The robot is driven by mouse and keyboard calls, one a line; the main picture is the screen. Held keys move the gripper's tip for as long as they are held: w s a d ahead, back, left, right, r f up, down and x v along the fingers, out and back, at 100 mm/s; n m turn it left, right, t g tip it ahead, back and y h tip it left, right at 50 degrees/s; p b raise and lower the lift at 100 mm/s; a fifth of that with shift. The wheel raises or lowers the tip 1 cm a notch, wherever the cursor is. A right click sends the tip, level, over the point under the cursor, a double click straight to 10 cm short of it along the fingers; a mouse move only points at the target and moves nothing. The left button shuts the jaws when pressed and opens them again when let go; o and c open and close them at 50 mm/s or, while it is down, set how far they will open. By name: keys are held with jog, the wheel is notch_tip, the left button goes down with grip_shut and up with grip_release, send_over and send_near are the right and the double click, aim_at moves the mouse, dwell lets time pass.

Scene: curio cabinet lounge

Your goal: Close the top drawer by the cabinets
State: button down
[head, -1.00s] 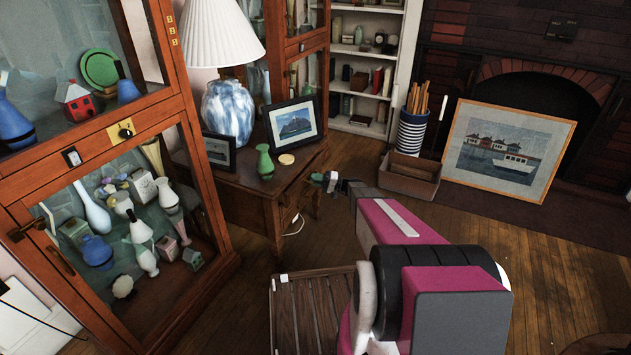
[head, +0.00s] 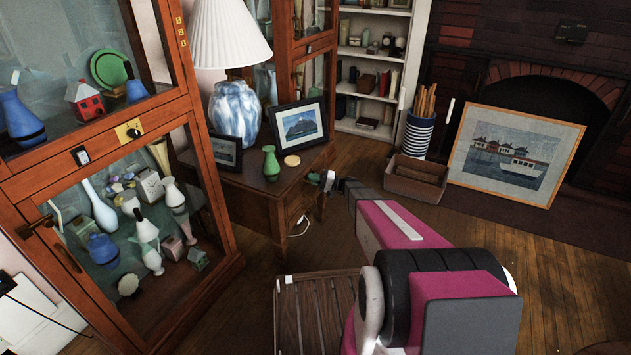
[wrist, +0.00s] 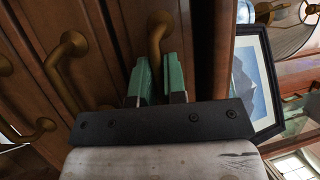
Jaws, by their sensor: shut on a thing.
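The wooden side table (head: 262,205) stands between the glass cabinets, its drawer front facing right. In the wrist view, the top drawer front (wrist: 133,25) lies close ahead, nearest the tabletop edge. My gripper (wrist: 157,80) has its green fingers on either side of that drawer's brass handle (wrist: 158,35) and is shut on it. In the head view, my gripper (head: 328,181) shows small at the table's front, partly hidden by my arm. A narrow dark gap runs between drawer front and tabletop; I cannot tell exactly how far the drawer stands out.
A lamp (head: 235,112), a green vase (head: 271,163) and framed pictures (head: 300,126) stand on the table. A glass cabinet (head: 205,262) is at left. A brown box (head: 416,178) sits on the floor behind my arm. A slatted wooden surface (head: 318,310) lies low in front.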

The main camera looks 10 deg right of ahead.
jog(key=c, duration=1.5)
grip_release()
jog(key=shift+w+a, duration=0.15)
jog(key=shift+a, duration=0.05)
jog(key=shift+o, duration=0.2)
jog(key=v, duration=1.1)
jog(key=s+a+r+g+h, duration=0.2)
jog(key=s+a+h, duration=0.2)
jog(key=s, duration=0.4)
jog(key=s+a+r+g+h, duration=0.2)
jog(key=s+a+g+h, duration=0.15)
jog(key=s, duration=0.35)
jog(key=s+d+r+t+h, duration=0.1)
jog(key=s+d+r+h, duration=0.1)
jog(key=s+h, duration=0.4)
jog(key=s+d+r+n+t+h, duration=0.1)
jog(key=s+d+r+h, duration=0.1)
jog(key=s+r+h, duration=0.3)
jog(key=s+h, duration=0.1)
jog(key=s, duration=0.3)
